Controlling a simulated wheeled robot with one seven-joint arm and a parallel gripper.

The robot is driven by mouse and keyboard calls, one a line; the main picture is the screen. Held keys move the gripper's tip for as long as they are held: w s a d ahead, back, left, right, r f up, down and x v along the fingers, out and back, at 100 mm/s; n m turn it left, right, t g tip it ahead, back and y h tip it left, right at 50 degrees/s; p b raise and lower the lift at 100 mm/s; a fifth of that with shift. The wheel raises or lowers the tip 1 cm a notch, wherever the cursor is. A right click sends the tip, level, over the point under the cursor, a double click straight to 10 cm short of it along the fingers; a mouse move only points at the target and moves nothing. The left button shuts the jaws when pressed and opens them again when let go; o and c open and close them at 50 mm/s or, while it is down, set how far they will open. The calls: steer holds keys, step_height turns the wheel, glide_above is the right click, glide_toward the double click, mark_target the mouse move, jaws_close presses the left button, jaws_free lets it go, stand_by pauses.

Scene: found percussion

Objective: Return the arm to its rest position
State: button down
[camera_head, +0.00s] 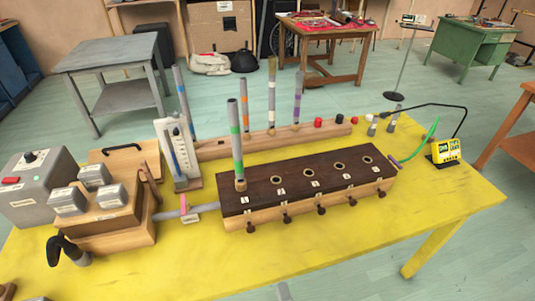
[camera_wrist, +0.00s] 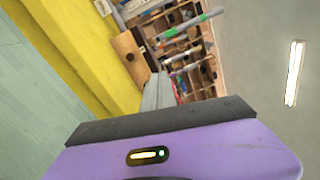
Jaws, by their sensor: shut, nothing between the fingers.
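My gripper (camera_wrist: 165,122) fills the bottom of the wrist view, with a purple body and a dark bar along its edge. It is shut and empty. It does not show clearly in the head view, and it is apart from the instruments. The wrist view is turned on its side, with the yellow table (camera_wrist: 75,55) at upper left. In the head view the yellow table (camera_head: 330,250) carries a dark-topped wooden box (camera_head: 305,185) with round holes and a green-banded tube (camera_head: 236,140) standing at its left end.
A wooden rack (camera_head: 215,150) with banded tubes stands behind the box. A grey box (camera_head: 40,185) and wooden bellows blocks (camera_head: 110,225) are at left. A yellow meter (camera_head: 446,150) is at right. The table's front strip is mostly clear.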

steer(key=s+d+r+n+g+h, duration=0.1)
steer(key=s+d+r+n+h, duration=0.1)
steer(key=s+d+n, duration=0.6)
steer(key=s+d+r+n+g+h, duration=0.2)
steer(key=s+d+r+n, duration=0.3)
steer(key=s, duration=0.8)
steer(key=d+n, duration=0.3)
steer(key=n, duration=0.1)
steer(key=shift+s+d+h, duration=0.15)
steer(key=shift+d+h, duration=0.15)
steer(key=shift+h, duration=0.1)
